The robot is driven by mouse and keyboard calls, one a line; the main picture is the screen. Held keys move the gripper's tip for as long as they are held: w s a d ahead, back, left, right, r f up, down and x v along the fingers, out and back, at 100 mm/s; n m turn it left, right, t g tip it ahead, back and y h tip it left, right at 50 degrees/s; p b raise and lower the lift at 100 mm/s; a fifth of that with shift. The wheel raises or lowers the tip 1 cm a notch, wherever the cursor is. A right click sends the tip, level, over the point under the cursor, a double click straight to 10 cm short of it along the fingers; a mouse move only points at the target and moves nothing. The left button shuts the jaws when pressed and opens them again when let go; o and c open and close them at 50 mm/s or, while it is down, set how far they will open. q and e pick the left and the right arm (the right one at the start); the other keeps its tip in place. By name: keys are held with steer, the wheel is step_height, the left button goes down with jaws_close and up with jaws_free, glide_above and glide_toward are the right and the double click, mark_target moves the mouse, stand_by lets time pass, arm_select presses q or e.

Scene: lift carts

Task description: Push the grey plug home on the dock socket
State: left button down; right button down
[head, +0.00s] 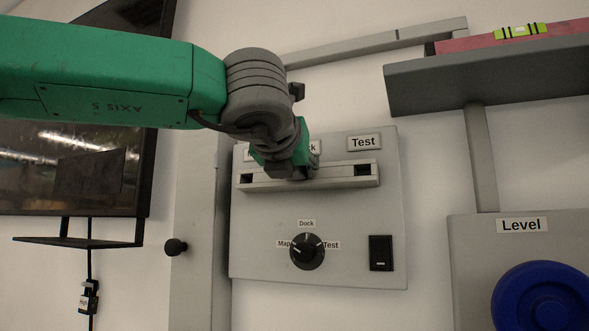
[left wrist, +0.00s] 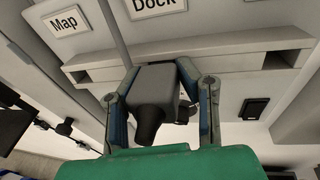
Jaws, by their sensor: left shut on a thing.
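My left gripper (head: 292,168) is in front of the middle of the grey socket rail (head: 335,176), below the partly covered Dock label (head: 314,147). In the left wrist view my left gripper (left wrist: 158,72) is shut on the grey plug (left wrist: 155,83), with one finger on each side. The plug's far end meets the middle of the rail (left wrist: 225,64), under the Dock label (left wrist: 155,5). The dock socket is hidden behind the plug, and I cannot tell how deep the plug sits. In the head view the gripper hides the plug. My right gripper is out of view.
Dark open sockets show at the rail's left (head: 247,178) and right (head: 362,170) ends. Below are a selector knob (head: 307,251) and a black switch (head: 381,253). A grey shelf (head: 480,75) juts out at right, above a blue wheel (head: 545,300). A dark screen hangs at left.

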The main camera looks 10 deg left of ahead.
arm_select(q)
steer(key=c, duration=1.1)
jaws_free()
steer(key=shift+o, duration=0.2)
steer(key=s+r, duration=0.1)
steer(key=s, duration=1)
steer(key=shift+s+a+r, duration=0.2)
steer(key=shift+s+r, duration=0.15)
steer(key=shift+r, duration=0.05)
